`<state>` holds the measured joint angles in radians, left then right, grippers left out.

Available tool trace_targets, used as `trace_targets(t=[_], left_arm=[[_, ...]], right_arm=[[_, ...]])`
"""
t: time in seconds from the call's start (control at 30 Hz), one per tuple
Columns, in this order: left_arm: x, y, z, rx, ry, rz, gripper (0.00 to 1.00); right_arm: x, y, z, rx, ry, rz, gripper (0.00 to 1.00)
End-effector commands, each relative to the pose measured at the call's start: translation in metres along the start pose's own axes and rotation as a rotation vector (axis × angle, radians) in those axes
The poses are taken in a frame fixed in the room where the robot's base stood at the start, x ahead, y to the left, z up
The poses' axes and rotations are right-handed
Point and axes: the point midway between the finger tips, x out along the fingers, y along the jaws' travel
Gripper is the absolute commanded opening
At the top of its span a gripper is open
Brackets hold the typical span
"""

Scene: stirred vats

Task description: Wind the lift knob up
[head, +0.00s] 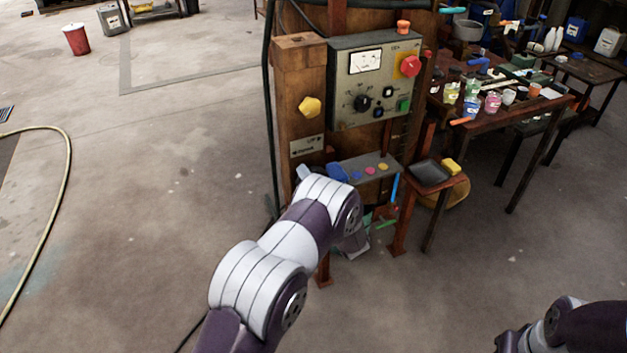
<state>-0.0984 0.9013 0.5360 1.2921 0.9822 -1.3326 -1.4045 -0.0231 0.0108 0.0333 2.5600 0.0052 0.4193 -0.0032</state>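The yellow faceted knob (310,107) sits on the front of a wooden post (297,75), left of a grey control panel. A small plate with an arrow and lettering (307,146) is fixed below it; the lettering is too small to read surely. My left arm rises from the bottom of the head view and ends below the plate, apart from the knob. Nothing touches the knob.
The control panel (343,110) carries a gauge, a red knob (410,66), a black dial (362,103) and buttons. A small shelf (352,165) with coloured discs juts out below it. A cluttered workbench (510,118) stands right. The floor at left is open, with a hose (64,190).

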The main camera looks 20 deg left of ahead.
Motion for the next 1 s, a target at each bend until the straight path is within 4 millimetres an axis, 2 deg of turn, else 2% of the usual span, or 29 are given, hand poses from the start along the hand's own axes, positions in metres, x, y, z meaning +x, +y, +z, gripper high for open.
trace_targets(t=[0.6,1.0], left_arm=[[-0.001,0.0,0.0,0.569,0.001,0.003,0.64],[-0.001,0.001,0.001,0.816,0.001,0.003,0.64]], right_arm=[[-0.02,0.0,-0.002,0.0,0.0,0.0,0.43],[-0.025,0.0,-0.003,0.0,0.0,0.0,0.43]])
